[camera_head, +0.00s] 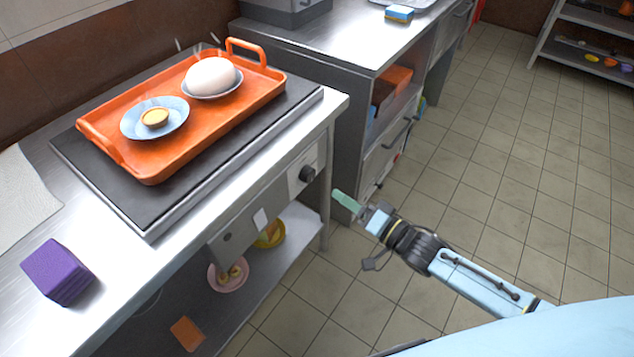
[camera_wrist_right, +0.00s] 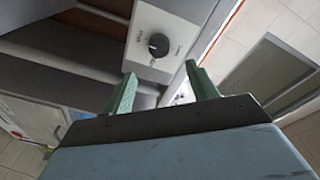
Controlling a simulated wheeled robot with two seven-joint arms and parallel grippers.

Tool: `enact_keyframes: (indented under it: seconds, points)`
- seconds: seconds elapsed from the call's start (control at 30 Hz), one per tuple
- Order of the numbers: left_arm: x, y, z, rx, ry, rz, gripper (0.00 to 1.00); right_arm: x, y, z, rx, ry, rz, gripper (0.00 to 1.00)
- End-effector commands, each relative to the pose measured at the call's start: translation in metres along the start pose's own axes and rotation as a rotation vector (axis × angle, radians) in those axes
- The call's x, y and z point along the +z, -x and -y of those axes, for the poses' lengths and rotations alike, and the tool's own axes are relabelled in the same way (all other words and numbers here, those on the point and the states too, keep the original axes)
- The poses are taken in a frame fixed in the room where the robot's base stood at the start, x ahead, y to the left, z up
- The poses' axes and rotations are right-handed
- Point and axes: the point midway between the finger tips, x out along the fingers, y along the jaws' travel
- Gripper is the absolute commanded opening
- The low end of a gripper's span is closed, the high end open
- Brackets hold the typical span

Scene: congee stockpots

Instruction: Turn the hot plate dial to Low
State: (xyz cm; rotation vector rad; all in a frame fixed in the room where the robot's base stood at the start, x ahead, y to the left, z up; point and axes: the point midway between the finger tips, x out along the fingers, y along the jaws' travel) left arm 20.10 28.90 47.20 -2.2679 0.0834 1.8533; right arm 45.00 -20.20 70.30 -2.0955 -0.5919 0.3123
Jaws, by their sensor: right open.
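The hot plate dial (camera_head: 307,174) is a dark round knob on a pale panel at the front of the metal counter. In the right wrist view the dial (camera_wrist_right: 158,45) sits ahead of the fingers, with small markings around it that are too blurred to read. The black hot plate (camera_head: 150,232) lies on the counter above it. My right gripper (camera_head: 347,203) is to the right of the dial and apart from it. In the wrist view its two green fingers (camera_wrist_right: 160,88) are spread with nothing between them. My left gripper is not in view.
An orange tray (camera_head: 225,127) with a bowl and a plate of food rests on the hot plate. A purple block (camera_head: 58,272) stands at the counter's left. The lower shelf (camera_head: 250,283) holds bowls. Tiled floor (camera_head: 480,170) is clear to the right.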

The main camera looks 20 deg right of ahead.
Motion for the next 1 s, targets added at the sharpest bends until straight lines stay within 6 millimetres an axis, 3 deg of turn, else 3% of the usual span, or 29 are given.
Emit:
enact_keyframes:
  seconds: [0.2,0.4,0.6,0.9,1.0]
  points:
    - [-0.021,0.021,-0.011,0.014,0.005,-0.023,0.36,0.001,-0.049,-0.002,-0.001,0.001,-0.003,0.58]
    - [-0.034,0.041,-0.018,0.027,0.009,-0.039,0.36,0.001,-0.078,-0.003,0.002,0.001,-0.001,0.58]
    - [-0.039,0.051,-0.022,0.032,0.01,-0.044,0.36,0.001,-0.091,-0.002,0.003,0.002,0.0,0.58]
    - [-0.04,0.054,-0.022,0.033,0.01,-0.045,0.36,0.0,-0.093,-0.001,0.004,0.002,0.0,0.58]
    - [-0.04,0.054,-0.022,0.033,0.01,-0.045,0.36,0.0,-0.093,-0.001,0.004,0.002,0.0,0.48]
